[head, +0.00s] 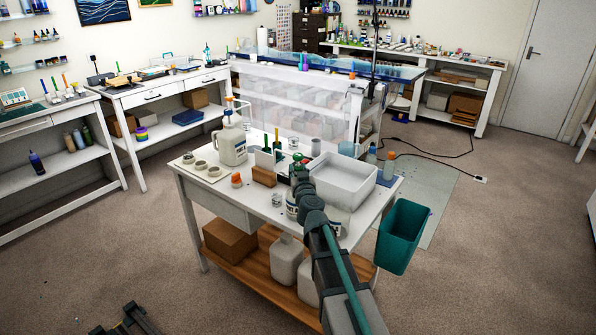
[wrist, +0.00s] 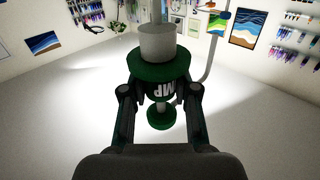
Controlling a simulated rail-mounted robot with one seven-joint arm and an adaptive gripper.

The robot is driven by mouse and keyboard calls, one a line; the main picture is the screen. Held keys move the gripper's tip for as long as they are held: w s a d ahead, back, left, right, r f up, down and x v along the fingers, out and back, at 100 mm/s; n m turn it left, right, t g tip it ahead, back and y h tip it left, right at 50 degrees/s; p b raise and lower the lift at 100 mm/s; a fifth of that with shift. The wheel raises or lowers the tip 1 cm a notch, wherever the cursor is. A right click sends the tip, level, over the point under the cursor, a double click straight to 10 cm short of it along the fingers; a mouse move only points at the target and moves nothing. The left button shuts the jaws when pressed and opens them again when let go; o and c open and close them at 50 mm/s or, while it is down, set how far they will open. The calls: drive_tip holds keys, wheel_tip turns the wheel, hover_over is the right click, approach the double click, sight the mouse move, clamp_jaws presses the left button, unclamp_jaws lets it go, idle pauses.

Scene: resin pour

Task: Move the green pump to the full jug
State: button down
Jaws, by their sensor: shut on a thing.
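My gripper (wrist: 159,90) is shut on the green pump (wrist: 159,71). A white jug (head: 232,147) with an orange-topped pump stands at the table's back left. Another white container (head: 292,207) stands partly hidden behind my arm. I cannot tell which jug is full.
The white worktable (head: 217,192) also holds a white tray (head: 352,184), a wooden block (head: 264,177), an orange cap (head: 236,180) and several cups. A teal bin (head: 402,236) hangs at its right. More jugs (head: 286,260) stand on the lower shelf.

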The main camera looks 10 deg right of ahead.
drive_tip(key=shift+f+b, duration=1.2)
drive_tip(key=shift+f, duration=0.2)
idle(0.6)
drive_tip(key=c, duration=0.8)
unclamp_jaws()
drive_tip(key=s, duration=1.2)
wheel_tip(320, 180, up, 5)
drive_tip(key=p, duration=0.5)
drive_tip(key=shift+a, duration=0.15)
